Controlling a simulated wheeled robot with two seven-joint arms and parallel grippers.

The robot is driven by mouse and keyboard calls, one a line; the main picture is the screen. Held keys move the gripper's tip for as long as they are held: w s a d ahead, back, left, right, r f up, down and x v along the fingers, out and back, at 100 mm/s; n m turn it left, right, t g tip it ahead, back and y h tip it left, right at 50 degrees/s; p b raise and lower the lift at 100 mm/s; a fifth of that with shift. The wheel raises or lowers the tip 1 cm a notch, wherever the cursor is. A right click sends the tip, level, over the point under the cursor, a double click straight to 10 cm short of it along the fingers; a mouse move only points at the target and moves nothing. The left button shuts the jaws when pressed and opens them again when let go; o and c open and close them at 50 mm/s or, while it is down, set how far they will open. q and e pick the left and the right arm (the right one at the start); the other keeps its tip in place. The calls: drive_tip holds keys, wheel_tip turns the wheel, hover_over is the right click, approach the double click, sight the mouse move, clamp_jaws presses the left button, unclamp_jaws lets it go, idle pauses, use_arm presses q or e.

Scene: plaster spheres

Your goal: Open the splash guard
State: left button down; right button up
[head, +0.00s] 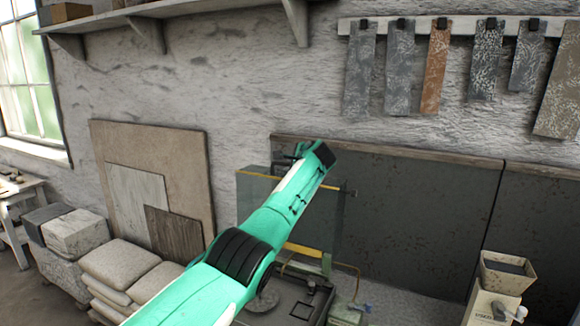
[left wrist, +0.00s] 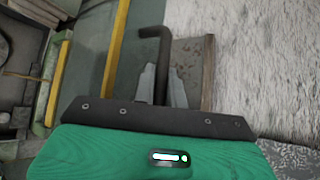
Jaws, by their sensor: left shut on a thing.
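The splash guard (head: 338,217) is a clear panel with yellow edging, standing over a dark machine base in the head view. Its yellow edge (left wrist: 115,48) also shows in the left wrist view. A black bent handle (left wrist: 155,33) rises between the grey fingers of my left gripper (left wrist: 161,75), which is shut on it. In the head view my teal left arm reaches up across the guard and hides part of it. The left gripper (head: 300,150) is at the guard's top, its fingers mostly hidden. My right gripper is in neither view.
A dark backboard (head: 420,205) and rough plaster wall stand close behind the guard. A beige hopper device (head: 497,290) stands at lower right. Stacked sacks (head: 120,268) and leaning boards (head: 137,195) are at left. Hanging strips (head: 437,65) and a shelf (head: 175,10) are above.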

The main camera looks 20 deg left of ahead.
use_arm(q)
drive_tip(key=shift+w+f, duration=0.1)
drive_tip(key=shift+f, duration=0.1)
drive_tip(key=c, duration=1.7)
unclamp_jaws()
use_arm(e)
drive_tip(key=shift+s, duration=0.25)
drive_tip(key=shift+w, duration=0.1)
